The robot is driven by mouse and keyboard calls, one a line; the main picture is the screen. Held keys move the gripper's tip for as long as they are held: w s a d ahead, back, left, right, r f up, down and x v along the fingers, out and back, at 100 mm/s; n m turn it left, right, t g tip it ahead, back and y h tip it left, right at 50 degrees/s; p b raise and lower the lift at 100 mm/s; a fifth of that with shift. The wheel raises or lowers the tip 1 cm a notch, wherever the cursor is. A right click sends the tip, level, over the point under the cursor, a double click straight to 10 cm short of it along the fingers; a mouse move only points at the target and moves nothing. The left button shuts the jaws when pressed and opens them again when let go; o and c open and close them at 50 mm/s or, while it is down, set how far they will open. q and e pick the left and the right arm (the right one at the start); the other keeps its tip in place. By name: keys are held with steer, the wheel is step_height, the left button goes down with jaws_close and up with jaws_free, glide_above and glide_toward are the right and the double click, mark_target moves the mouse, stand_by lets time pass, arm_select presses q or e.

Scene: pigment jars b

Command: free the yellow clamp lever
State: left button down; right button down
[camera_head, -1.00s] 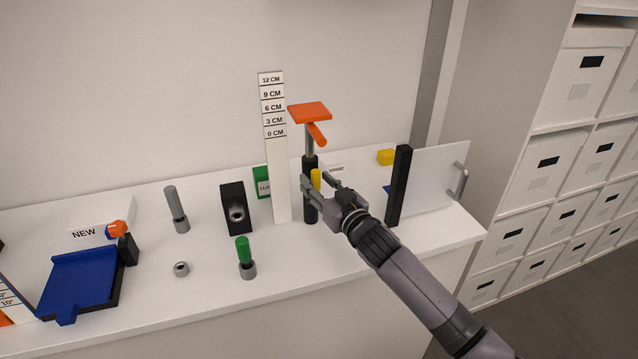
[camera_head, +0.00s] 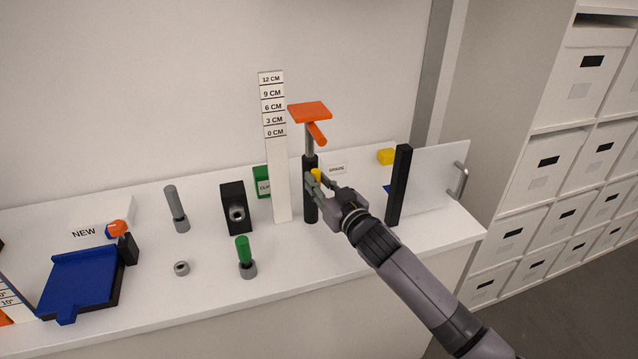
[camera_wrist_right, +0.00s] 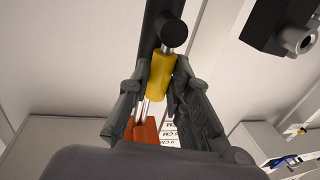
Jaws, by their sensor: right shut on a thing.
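The yellow clamp lever (camera_head: 316,175) sits on the black post (camera_head: 310,200) of a stand that carries an orange plate (camera_head: 310,111) and an orange handle (camera_head: 317,133). My right gripper (camera_head: 316,183) is at the lever, and its fingers hide part of it in the head view. In the right wrist view the yellow lever (camera_wrist_right: 161,76) lies between the two fingers of my right gripper (camera_wrist_right: 160,92), which are shut on it. A black round end (camera_wrist_right: 174,33) shows just beyond the lever there. My left gripper is out of view.
A white height scale (camera_head: 277,170) stands just left of the post. A black upright (camera_head: 399,186) with a white handled panel (camera_head: 435,180) stands to the right. A green-handled piece (camera_head: 244,252) and a black block (camera_head: 236,208) are left. Bare tabletop lies in front.

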steer(key=shift+d+f+m, duration=0.1)
steer(key=shift+m, duration=0.2)
steer(key=d+f+m+t+h+b, duration=0.1)
steer(key=d+f+m+b, duration=0.1)
steer(key=m, duration=0.7)
steer(key=w+d+f+m+t+h+b, duration=0.1)
steer(key=f+m+t+b, duration=0.1)
steer(key=m, duration=0.8)
steer(key=shift+d+f+h+b, duration=0.3)
steer(key=shift+d+f+b, duration=0.1)
steer(key=shift+b, duration=0.45)
steer(key=shift+w+m, duration=0.1)
steer(key=shift+m, duration=0.3)
steer(key=c, duration=1.5)
jaws_free()
steer(key=shift+o, duration=0.2)
